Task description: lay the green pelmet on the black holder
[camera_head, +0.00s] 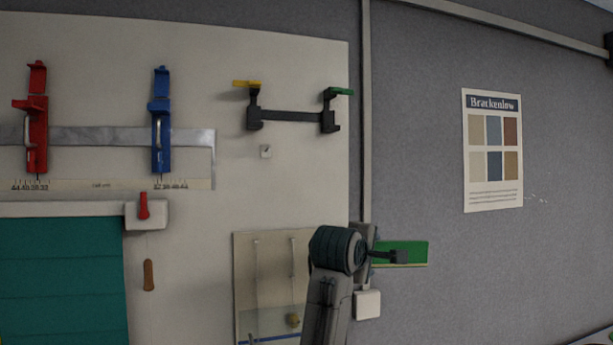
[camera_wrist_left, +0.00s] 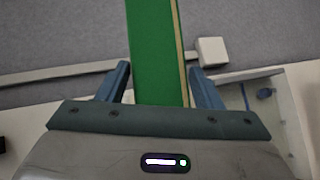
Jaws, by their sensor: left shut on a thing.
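The green pelmet (camera_head: 412,247) is a flat green board with a thin yellowish strip along its lower edge. It also shows in the left wrist view (camera_wrist_left: 155,45), reaching away between the fingers. My left gripper (camera_head: 374,258) is shut on the pelmet near one end, and the board sticks out to the right, roughly level. The black holder (camera_head: 291,116) is a bar with two upright brackets on the pale panel, a yellow tab on its left bracket and a green tab on its right one. It is empty, above and left of my gripper. My right gripper is not in view.
The pale panel (camera_head: 300,190) carries a red clamp (camera_head: 38,130), a blue clamp (camera_head: 161,135) and a teal shutter (camera_head: 65,275). A vertical conduit (camera_head: 366,120) runs beside the panel's right edge, with a white box (camera_head: 367,304) low on it. A poster (camera_head: 492,150) hangs at right.

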